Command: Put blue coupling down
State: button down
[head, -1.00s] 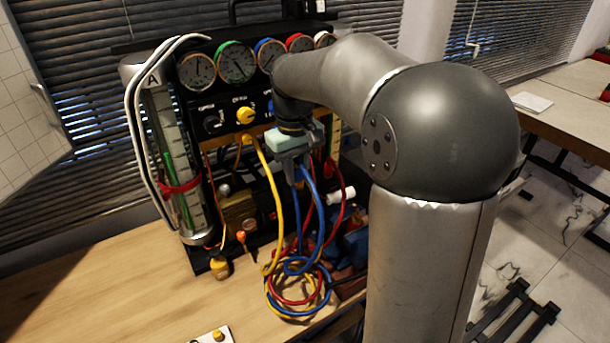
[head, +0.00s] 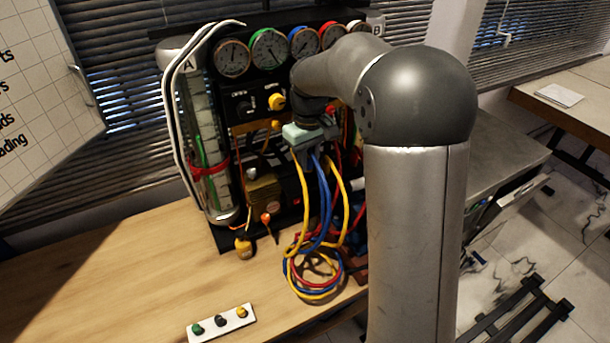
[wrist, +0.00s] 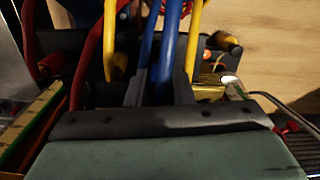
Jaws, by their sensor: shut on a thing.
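My gripper (head: 308,152), with a pale green body, is in front of the gauge rig, below the dials. It also shows in the wrist view (wrist: 160,92), where its two dark fingers are close together. They are shut on the blue coupling, whose body is mostly hidden between and behind the fingers. A blue hose (head: 324,190) hangs from the gripper in two strands to a tangled coil on the bench. The blue strands (wrist: 149,40) also show between and beyond the fingers. Yellow hose (head: 305,190) runs close beside them.
Gauges (head: 268,48) line the rig's top. A tube column (head: 212,150) with a red band stands at the left. A white plate (head: 222,322) with green, dark and yellow pieces lies on the bench (head: 120,260). The bench's left part is clear. Red hose (wrist: 90,70) is near the fingers.

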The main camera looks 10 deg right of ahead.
aim_at(305, 182)
jog(key=shift+w+a+f, duration=0.2)
jog(key=shift+w+f, duration=0.05)
jog(key=shift+f, duration=0.2)
jog(key=shift+w+a+f+b, duration=0.1)
jog(key=shift+f+b, duration=0.55)
jog(key=shift+f, duration=0.25)
jog(key=shift+w+a+f+b, duration=0.1)
jog(key=shift+f+b, duration=0.55)
jog(key=shift+f, duration=0.2)
jog(key=shift+f, duration=0.1)
jog(key=shift+f, duration=0.15)
jog(key=c, duration=1.3)
grip_release()
jog(key=shift+o, duration=0.2)
notch_tip(305, 182, up, 13)
jog(key=shift+s+f+b, duration=0.1)
jog(key=shift+f+b, duration=0.1)
jog(key=shift+b, duration=0.3)
